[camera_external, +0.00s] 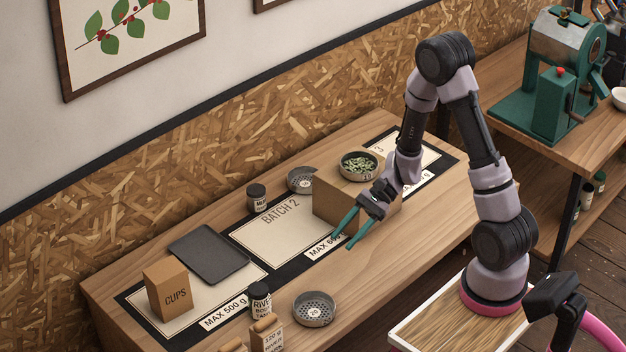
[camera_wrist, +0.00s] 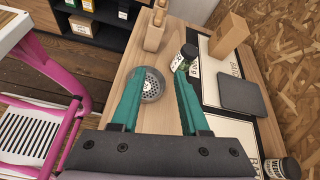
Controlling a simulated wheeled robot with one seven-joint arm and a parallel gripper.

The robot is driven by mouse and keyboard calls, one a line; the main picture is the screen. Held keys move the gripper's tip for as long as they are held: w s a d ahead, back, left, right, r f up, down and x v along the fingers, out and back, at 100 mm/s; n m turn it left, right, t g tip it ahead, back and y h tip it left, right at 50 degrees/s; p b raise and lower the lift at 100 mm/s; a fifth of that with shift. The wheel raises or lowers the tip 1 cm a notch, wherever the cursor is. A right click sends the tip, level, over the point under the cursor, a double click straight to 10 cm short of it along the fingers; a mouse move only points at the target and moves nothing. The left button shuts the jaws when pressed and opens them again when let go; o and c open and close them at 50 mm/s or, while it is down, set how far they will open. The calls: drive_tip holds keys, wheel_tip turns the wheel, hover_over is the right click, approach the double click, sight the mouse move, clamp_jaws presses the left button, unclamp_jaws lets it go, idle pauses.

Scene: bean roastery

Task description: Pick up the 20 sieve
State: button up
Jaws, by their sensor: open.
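A round grey perforated sieve (camera_external: 314,309) lies on bare wood near the table's front edge; its small rim label seems to read 20. In the wrist view this sieve (camera_wrist: 152,86) shows between my fingers, partly behind the left one. A second sieve (camera_external: 300,180) lies at the back of the table, partly hidden by a cardboard box. A third sieve (camera_external: 360,165), holding green beans, sits on that box; I cannot read its label surely. My gripper (camera_external: 346,243) is open and empty, above the table in front of the box and apart from the front sieve.
The cardboard box (camera_external: 334,204) stands beside my gripper. Wood right of the front sieve is clear.

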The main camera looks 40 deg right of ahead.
sight(309, 292)
drive_tip(key=f+m+t, duration=0.1)
drive_tip(key=f+m, duration=0.1)
drive_tip(key=f, duration=0.2)
drive_tip(key=w+f+m+t, duration=0.1)
drive_tip(key=f+m, duration=0.1)
drive_tip(key=f, duration=0.2)
drive_tip(key=f+m+t, duration=0.1)
drive_tip(key=f+m, duration=0.2)
drive_tip(key=f, duration=0.2)
drive_tip(key=shift+w+d+f+t+y, duration=0.1)
drive_tip(key=shift+w+d+t+y, duration=0.2)
drive_tip(key=shift+w+d, duration=0.1)
drive_tip(key=x, duration=1)
drive_tip(key=shift+a+f, duration=0.2)
drive_tip(key=shift+a, duration=0.05)
clamp_jaws()
